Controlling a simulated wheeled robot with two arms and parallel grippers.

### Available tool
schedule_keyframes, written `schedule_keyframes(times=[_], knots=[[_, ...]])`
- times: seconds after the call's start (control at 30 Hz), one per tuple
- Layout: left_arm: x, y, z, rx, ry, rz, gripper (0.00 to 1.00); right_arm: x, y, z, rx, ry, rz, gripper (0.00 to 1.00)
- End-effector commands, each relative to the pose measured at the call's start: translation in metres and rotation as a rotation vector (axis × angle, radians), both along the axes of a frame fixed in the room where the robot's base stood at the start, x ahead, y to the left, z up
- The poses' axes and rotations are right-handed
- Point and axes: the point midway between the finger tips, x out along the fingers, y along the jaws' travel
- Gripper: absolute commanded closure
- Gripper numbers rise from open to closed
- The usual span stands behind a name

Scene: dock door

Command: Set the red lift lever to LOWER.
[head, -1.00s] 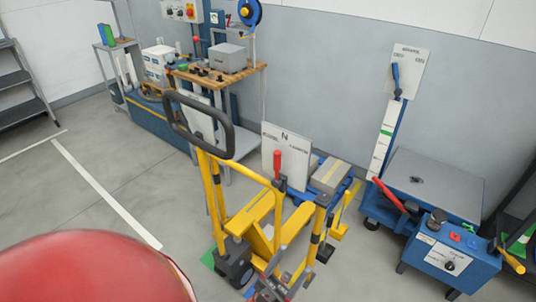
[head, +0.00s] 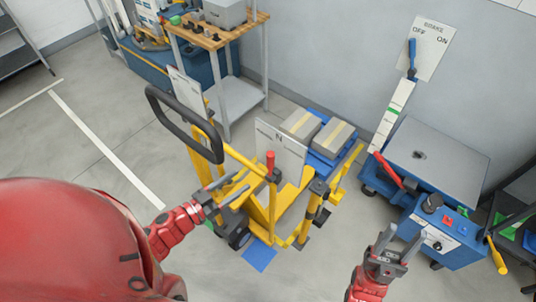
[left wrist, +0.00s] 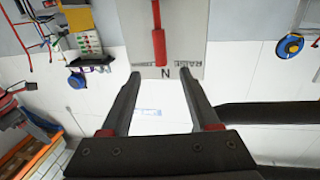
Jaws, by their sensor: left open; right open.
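The red lift lever (head: 270,164) stands on the yellow pallet truck (head: 240,160), in front of a white label plate (head: 285,145). In the left wrist view the lever (left wrist: 159,45) lines up with the N on the plate (left wrist: 185,70). RAISE is on the right side; the left-hand label is too small to read. My left gripper (head: 228,190) is open and empty, left of and below the lever in the head view. In the left wrist view, the lever lies beyond its fingertips (left wrist: 158,78). My right gripper (head: 398,243) is open and empty, right of the truck.
The truck's black handle loop (head: 185,122) rises left of the lever. Grey boxes (head: 333,138) sit on a blue pallet behind the plate. A blue lift table (head: 435,165) with a red lever stands right. Open floor (head: 90,110) lies left.

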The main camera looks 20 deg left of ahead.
Motion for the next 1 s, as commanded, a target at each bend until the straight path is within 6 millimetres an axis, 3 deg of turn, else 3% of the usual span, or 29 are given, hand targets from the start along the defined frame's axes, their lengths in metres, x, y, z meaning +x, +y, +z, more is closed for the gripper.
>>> schedule_keyframes(times=[0.3, 0.5, 0.7, 1.0], knots=[[0.066, -0.044, 0.006, -0.005, -0.005, -0.008, 0.38, 0.000, 0.000, 0.021, 0.000, 0.000, 0.000, 0.50], [0.098, -0.060, 0.005, -0.003, -0.004, -0.002, 0.38, 0.000, 0.000, 0.031, 0.000, -0.001, 0.000, 0.50], [0.110, -0.068, 0.002, -0.002, -0.001, -0.002, 0.38, 0.000, 0.000, 0.035, 0.000, -0.001, 0.000, 0.50], [0.112, -0.069, 0.000, -0.001, 0.000, -0.002, 0.40, 0.000, 0.000, 0.034, 0.000, -0.001, 0.000, 0.50]])
